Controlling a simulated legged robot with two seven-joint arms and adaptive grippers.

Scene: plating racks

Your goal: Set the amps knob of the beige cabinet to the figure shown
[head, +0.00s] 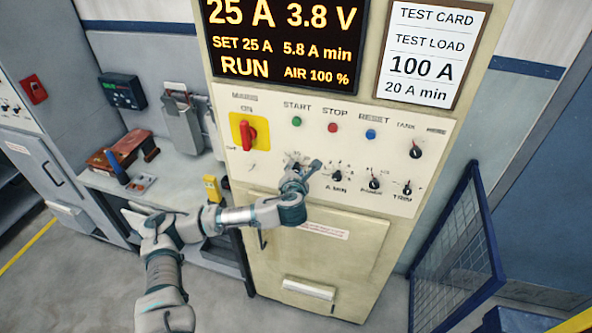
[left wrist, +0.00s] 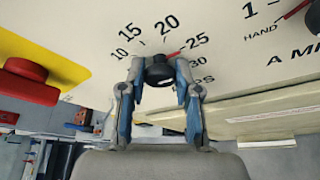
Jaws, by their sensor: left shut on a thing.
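The amps knob (left wrist: 159,74) is black with a red pointer and sits on the beige cabinet (head: 232,110). In the left wrist view its pointer lies at about the 25 mark, on a scale showing 10, 15, 20, 25 and 30. My left gripper (left wrist: 160,82) is shut on the knob, one finger on each side. In the head view my left gripper (head: 301,172) mostly hides the knob. The display (head: 283,43) reads 25 A, 3.8 V, SET 25 A, 5.8 A min, RUN, AIR 100 %. The test card (head: 432,52) reads 100 A and 20 A min. My right gripper is out of view.
A red mains switch (head: 248,132) on a yellow plate is left of the knob. Green, red and blue buttons (head: 333,127) sit above. The A MIN knob (head: 337,176) and further knobs are to the right. A blue mesh gate (head: 455,255) stands at right.

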